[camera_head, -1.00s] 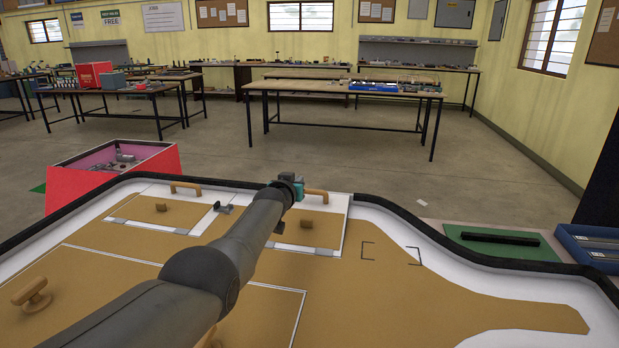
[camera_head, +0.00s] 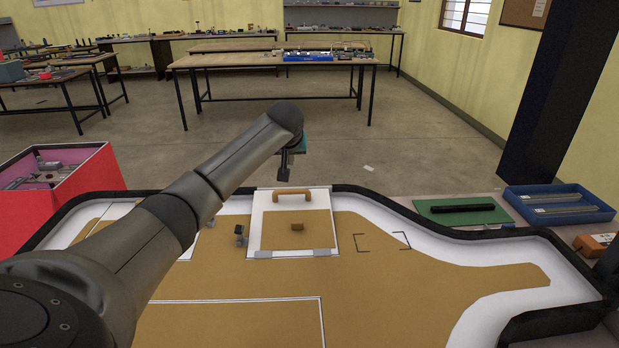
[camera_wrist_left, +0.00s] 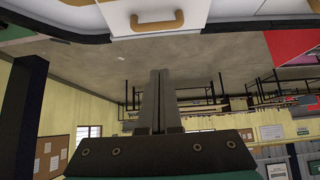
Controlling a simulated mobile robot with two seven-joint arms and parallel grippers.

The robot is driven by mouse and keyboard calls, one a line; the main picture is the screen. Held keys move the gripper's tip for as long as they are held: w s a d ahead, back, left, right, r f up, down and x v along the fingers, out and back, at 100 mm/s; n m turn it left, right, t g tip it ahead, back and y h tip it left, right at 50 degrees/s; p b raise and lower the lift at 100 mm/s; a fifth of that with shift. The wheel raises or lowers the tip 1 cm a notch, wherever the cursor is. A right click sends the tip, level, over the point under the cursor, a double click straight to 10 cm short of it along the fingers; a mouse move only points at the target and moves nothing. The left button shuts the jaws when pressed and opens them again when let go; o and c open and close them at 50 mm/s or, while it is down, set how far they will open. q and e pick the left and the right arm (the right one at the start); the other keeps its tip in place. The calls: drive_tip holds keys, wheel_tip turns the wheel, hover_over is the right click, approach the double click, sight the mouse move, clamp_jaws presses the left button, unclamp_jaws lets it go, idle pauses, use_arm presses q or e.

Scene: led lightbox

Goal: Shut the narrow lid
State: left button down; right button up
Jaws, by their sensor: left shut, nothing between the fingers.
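The narrow lid (camera_head: 262,228) is a pale panel with a brown middle. The handle also shows at the top of the left wrist view (camera_wrist_left: 157,22). My left gripper (camera_head: 283,177) is shut and empty, pointing down just beyond the handle in the head view, apart from it. Its fingers (camera_wrist_left: 158,75) are together in the wrist view. My right gripper is out of view.
A black rim (camera_head: 400,212) borders the brown and white board. A small dark fitting (camera_head: 240,236) stands left of the lid. A red box (camera_head: 60,205) is at the left. A green mat (camera_head: 440,205) and blue tray (camera_head: 515,195) lie right. Open floor lies behind.

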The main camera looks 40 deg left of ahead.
use_arm(q)
drive_tip(key=shift+s+d+f+b+x, duration=0.3)
drive_tip(key=shift+b+x, duration=0.65)
drive_tip(key=shift+x, duration=1.2)
drive_tip(key=shift+s+d+f+b+x, duration=0.3)
drive_tip(key=shift+b+x, duration=0.65)
drive_tip(key=shift+x, duration=1.15)
drive_tip(key=shift+s+d+f+b+x, duration=0.15)
drive_tip(key=shift+f+b+x, duration=0.2)
drive_tip(key=shift+b+x, duration=1.2)
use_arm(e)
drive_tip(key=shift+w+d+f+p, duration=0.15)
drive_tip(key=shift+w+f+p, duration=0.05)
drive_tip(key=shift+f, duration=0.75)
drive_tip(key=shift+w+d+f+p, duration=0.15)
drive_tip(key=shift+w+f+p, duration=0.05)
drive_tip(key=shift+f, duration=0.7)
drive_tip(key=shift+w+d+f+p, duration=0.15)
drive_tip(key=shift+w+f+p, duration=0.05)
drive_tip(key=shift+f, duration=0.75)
use_arm(q)
drive_tip(key=shift+w+a+f, duration=0.25)
drive_tip(key=shift+a+f, duration=0.05)
drive_tip(key=shift+f, duration=0.15)
